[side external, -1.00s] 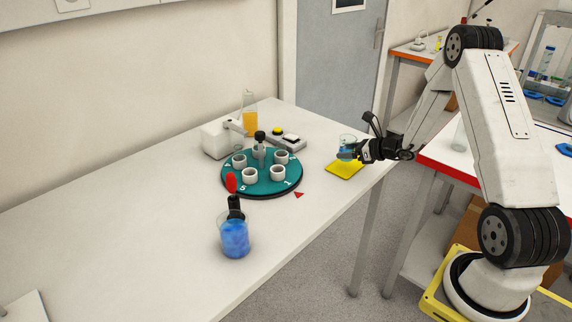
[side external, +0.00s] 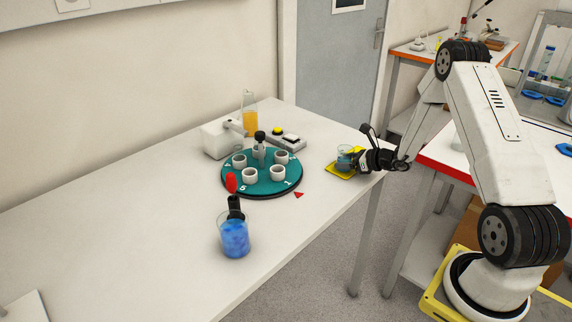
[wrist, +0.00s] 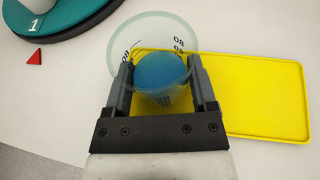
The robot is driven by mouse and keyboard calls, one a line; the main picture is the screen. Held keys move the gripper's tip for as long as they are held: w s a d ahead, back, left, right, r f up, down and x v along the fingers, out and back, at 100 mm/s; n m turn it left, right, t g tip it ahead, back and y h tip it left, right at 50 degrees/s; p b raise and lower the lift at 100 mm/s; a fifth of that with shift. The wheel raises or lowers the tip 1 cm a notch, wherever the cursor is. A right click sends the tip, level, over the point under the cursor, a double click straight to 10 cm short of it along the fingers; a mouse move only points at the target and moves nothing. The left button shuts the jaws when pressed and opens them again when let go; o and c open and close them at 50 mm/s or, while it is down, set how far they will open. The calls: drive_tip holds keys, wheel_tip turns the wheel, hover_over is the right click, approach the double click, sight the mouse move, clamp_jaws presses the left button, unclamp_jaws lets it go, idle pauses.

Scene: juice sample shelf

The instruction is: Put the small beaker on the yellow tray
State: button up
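The small beaker (side external: 344,152) is clear glass with blue content, and looks upright. In the wrist view the beaker (wrist: 152,20) is between the two fingers of my gripper (wrist: 162,78), which are shut on its sides. In the side view my gripper (side external: 353,160) reaches it from the right, low over the table. The yellow tray (side external: 334,174) lies flat at the table's right edge under the beaker. In the wrist view the tray (wrist: 265,95) extends right of the beaker, which is over its left part. I cannot tell whether the beaker's base touches it.
A teal round carousel (side external: 237,187) with several white cups stands left of the tray. A red marker (side external: 298,195) lies beside it. A large beaker of blue liquid (side external: 235,238) stands in front. A box with a yellow button (side external: 289,141) stands behind.

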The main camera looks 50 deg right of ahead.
drive_tip(key=shift+o, duration=1.3)
drive_tip(key=shift+r, duration=0.1)
drive_tip(key=shift+r, duration=0.1)
drive_tip(key=v, duration=1.2)
